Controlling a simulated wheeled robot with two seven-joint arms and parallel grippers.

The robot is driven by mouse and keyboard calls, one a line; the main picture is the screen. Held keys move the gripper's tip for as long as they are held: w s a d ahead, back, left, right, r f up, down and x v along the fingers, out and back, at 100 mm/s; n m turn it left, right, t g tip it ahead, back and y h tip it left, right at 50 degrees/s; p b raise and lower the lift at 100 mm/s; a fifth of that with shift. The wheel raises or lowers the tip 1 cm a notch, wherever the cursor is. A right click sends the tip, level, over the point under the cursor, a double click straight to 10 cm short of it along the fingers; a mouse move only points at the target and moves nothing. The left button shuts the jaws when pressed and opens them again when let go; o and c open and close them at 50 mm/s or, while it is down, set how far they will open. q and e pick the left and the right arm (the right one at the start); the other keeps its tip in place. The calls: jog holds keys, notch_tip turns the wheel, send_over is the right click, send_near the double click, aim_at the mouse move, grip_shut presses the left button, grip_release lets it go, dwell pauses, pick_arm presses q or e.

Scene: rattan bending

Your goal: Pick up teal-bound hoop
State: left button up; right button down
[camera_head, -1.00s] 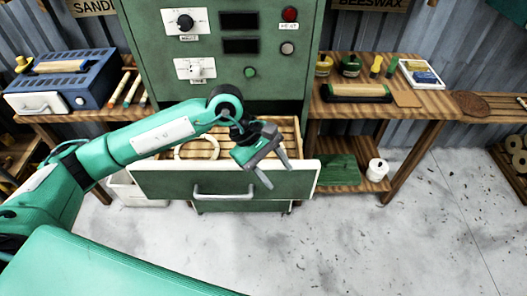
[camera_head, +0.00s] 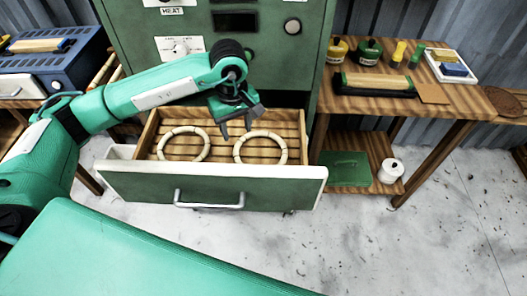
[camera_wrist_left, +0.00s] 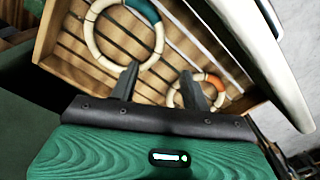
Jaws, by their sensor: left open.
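In the left wrist view, the teal-bound hoop (camera_wrist_left: 142,10), a pale ring with a teal wrap, lies in a slatted wooden drawer at upper left. Its top is cut off. A smaller-looking pale hoop with an orange wrap (camera_wrist_left: 215,82) lies to its right, partly behind a finger. In the head view, a left hoop (camera_head: 183,160) and a right hoop (camera_head: 260,163) lie flat side by side; I cannot tell their wrap colours there. My left gripper (camera_head: 237,130) is open and empty, near the far edge of the right hoop. Its fingers show in the wrist view (camera_wrist_left: 160,70).
The open drawer's green front (camera_head: 140,186) has a white rim and handle. The green cabinet (camera_head: 150,20) stands behind. A wooden bench (camera_head: 465,98) with jars and a tray is at right.

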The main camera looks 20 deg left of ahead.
pick_arm(q)
jog(key=w+f, duration=0.1)
jog(key=f, duration=0.1)
jog(key=p, duration=0.1)
send_over(240, 161)
jog(key=f, duration=0.8)
jog(key=shift+w+d, duration=0.15)
jog(key=shift+d, duration=0.05)
jog(key=shift+s+a+f+p, duration=0.1)
jog(key=shift+s+f+p, duration=0.1)
jog(key=shift+f+p, duration=0.35)
notch_tip(240, 161, down, 3)
jog(key=shift+a+f+p, duration=0.15)
jog(key=shift+f+p, duration=0.05)
jog(key=shift+p, duration=0.35)
jog(key=shift+f, duration=0.35)
jog(key=shift+c, duration=0.7)
grip_shut()
pick_arm(e)
jog(key=shift+s+d+r, duration=0.1)
jog(key=shift+s+r, duration=0.15)
jog(key=shift+s, duration=0.3)
jog(key=shift+s+d+r, duration=0.1)
jog(key=shift+s+r, duration=0.1)
jog(key=shift+s, duration=0.35)
